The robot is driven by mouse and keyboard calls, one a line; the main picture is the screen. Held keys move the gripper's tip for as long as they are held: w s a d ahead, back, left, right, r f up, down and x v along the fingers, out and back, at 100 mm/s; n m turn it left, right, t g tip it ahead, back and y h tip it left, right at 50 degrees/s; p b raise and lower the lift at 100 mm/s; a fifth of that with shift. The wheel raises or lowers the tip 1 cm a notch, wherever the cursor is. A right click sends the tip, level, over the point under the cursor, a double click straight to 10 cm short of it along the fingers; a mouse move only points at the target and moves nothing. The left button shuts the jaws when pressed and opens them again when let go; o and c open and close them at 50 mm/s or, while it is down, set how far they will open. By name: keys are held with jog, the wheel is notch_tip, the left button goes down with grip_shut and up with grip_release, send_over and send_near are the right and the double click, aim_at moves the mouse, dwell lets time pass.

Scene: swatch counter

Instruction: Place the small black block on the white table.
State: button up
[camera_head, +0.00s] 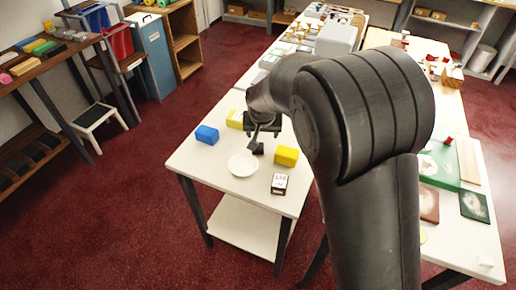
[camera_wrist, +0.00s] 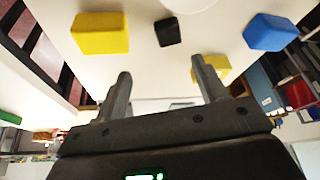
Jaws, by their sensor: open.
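The small black block (camera_head: 257,149) appears to rest on the white table (camera_head: 190,163), between a white plate (camera_head: 243,166) and my gripper. In the wrist view the black block (camera_wrist: 168,32) lies just beyond my fingertips, roughly in line with the gap between them, and the plate's edge (camera_wrist: 190,4) is past it. My gripper (camera_head: 263,130) is open and the gap between its fingers is empty; its two spread fingers also show in the wrist view (camera_wrist: 161,67). In the head view the gripper is partly hidden by my arm.
A yellow block (camera_head: 286,156) stands right of the plate, another yellow block (camera_head: 235,119) behind it, and a blue block (camera_head: 206,134) at left. A small box with a white numbered face (camera_head: 279,184) sits near the front edge. A white bin (camera_head: 337,39) stands further back.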

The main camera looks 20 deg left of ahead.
aim_at(258, 148)
jog(key=x, duration=0.4)
jog(key=a+x, duration=0.1)
jog(key=x, duration=0.6)
jog(key=shift+s+a+f, duration=0.1)
jog(key=shift+a+f, duration=0.15)
jog(key=shift+f, duration=0.1)
jog(key=shift+c, duration=0.3)
jog(key=c, duration=1.1)
jog(key=shift+r, duration=0.1)
